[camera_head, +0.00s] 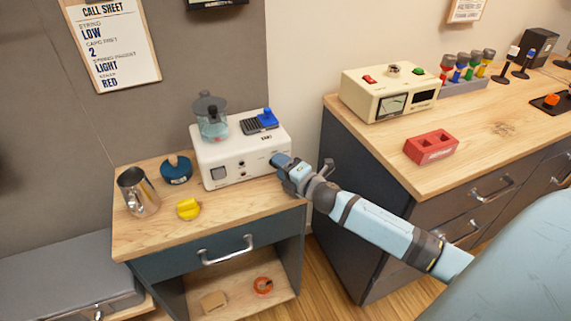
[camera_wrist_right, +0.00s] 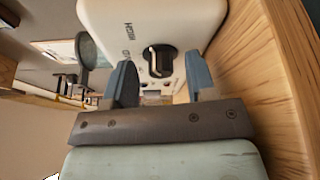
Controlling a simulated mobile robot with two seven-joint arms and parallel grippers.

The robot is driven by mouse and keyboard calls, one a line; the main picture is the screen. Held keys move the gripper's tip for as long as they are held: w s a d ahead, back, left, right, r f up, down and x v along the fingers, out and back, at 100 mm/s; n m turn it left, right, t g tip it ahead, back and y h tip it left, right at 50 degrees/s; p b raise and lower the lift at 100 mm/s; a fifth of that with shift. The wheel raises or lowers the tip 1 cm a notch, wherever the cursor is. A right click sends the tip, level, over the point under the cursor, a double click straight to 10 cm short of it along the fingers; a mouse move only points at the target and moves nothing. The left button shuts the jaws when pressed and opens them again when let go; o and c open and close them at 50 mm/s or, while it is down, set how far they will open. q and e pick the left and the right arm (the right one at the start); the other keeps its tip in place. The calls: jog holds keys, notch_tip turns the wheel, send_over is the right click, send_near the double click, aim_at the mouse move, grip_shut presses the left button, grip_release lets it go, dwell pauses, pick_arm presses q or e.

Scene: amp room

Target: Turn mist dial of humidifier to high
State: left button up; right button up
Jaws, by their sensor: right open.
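The humidifier is a white box (camera_head: 222,169) on the small wooden-topped cabinet, with a clear tank (camera_head: 212,122) on its top left. My right gripper (camera_head: 278,162) is at the right end of the humidifier's front and covers the dial in the head view. In the wrist view the right gripper (camera_wrist_right: 160,82) is open, with one blue finger on each side of the dial. Contact with the dial is not clear. My left gripper is out of view.
A metal pitcher (camera_head: 138,192), a dark blue round object (camera_head: 176,170) and a yellow piece (camera_head: 188,208) stand left and in front of the humidifier.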

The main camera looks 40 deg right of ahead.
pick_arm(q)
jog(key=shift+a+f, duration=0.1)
pick_arm(e)
jog(key=s+d, duration=0.1)
jog(key=s, duration=1.2)
jog(key=shift+s+d+r, duration=0.3)
jog(key=shift+s+d, duration=0.05)
jog(key=shift+d, duration=0.05)
jog(key=s+a+f+m+g, duration=0.2)
jog(key=s+a+f+m, duration=0.25)
jog(key=a+m, duration=0.2)
jog(key=s+a+f+m+g+y, duration=0.1)
jog(key=s+a+f+m+g, duration=0.25)
jog(key=a+f+m, duration=0.35)
jog(key=s+a+f+m+g, duration=0.1)
jog(key=s+a+f+m, duration=0.2)
jog(key=s+a+m, duration=0.4)
pick_arm(q)
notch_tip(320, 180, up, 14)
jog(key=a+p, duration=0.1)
jog(key=p, duration=1.6)
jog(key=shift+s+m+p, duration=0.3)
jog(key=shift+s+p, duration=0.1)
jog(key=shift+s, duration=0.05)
pick_arm(e)
notch_tip(320, 180, up, 15)
jog(key=w+n, duration=0.1)
jog(key=n, duration=0.1)
jog(key=shift+w+d, duration=0.35)
jog(key=shift+w, duration=0.05)
